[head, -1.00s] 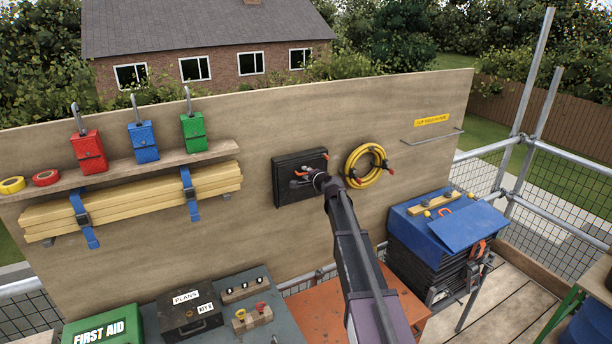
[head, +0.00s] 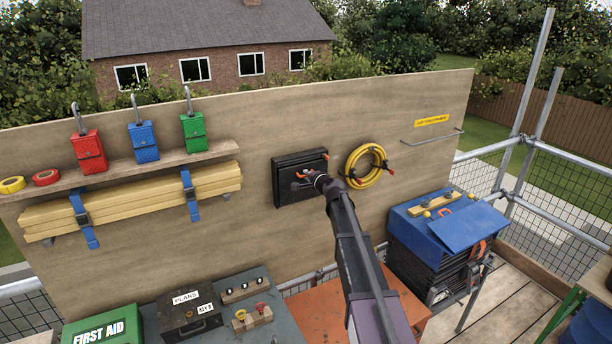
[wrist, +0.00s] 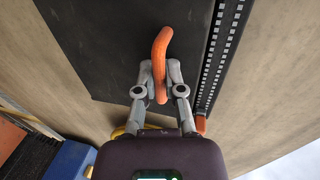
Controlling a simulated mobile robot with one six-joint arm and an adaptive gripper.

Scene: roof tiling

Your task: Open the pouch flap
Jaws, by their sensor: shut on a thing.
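The black pouch (head: 288,192) is mounted on the upright plywood board, left of the yellow coil, in the head view. Its dark flat face (wrist: 100,40) fills the upper middle of the wrist view, with a white-dotted black strip along its right side. My gripper (head: 304,175) is at the pouch front. In the wrist view my gripper (wrist: 160,75) is shut on a curved orange pull (wrist: 162,45) that stands out from the dark face. A second small orange piece (wrist: 201,124) shows near the strip's end. I cannot tell how far the flap stands off the pouch.
A yellow coil (head: 352,163) hangs close to the right of the pouch. Strapped timber (head: 130,205) and a shelf (head: 130,165) with red, blue and green pouches are to the left. A bench with boxes lies below.

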